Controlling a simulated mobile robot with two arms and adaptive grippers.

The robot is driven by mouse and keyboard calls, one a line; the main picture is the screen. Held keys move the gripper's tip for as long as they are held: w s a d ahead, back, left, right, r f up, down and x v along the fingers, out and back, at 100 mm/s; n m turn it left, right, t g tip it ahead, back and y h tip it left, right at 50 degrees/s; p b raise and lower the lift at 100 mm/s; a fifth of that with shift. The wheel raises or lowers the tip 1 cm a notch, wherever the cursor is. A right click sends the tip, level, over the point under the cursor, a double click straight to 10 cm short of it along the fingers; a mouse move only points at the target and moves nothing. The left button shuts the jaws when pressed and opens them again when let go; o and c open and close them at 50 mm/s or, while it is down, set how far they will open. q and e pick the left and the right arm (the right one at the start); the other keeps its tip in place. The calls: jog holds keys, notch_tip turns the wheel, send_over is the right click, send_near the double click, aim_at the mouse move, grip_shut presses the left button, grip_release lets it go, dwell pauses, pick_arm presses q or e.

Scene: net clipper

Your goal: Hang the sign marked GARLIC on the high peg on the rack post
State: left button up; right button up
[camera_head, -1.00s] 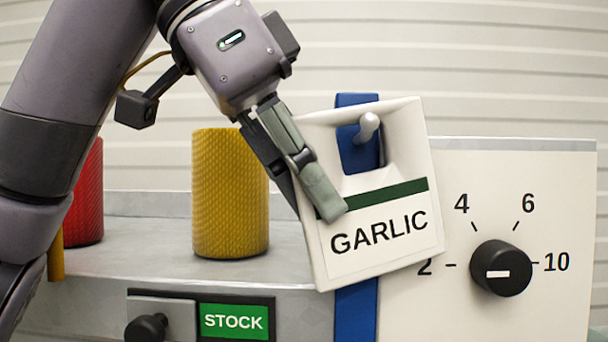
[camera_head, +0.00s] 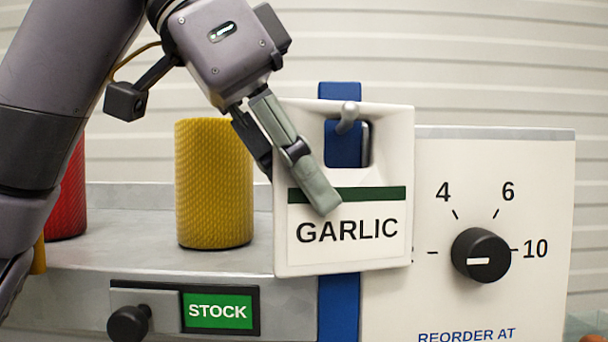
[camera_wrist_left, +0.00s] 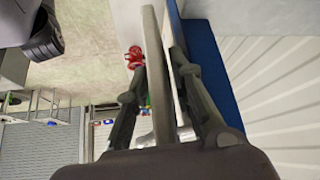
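The white sign marked GARLIC (camera_head: 345,256) is upright and almost level in front of the blue rack post (camera_head: 338,305). A grey peg (camera_head: 348,116) comes through the sign's opening at its top edge, and its tip overlaps the top bar from the front. My left gripper (camera_head: 300,185) straddles the sign's left edge, one finger in front, the other partly hidden behind. In the left wrist view, the sign's thin edge (camera_wrist_left: 157,60) stands between the two fingers, with a slim gap showing beside it, so the fingers look slightly open. My right gripper is not in view.
A yellow roll (camera_head: 213,185) and a red roll (camera_head: 68,200) stand on the grey shelf (camera_head: 130,225). A white panel with a black dial (camera_head: 481,254) is right of the post. A STOCK label (camera_head: 218,311) and black knob (camera_head: 128,322) are below the shelf.

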pick_arm(q)
jog(key=shift+o, duration=1.1)
jog(key=v, duration=0.8)
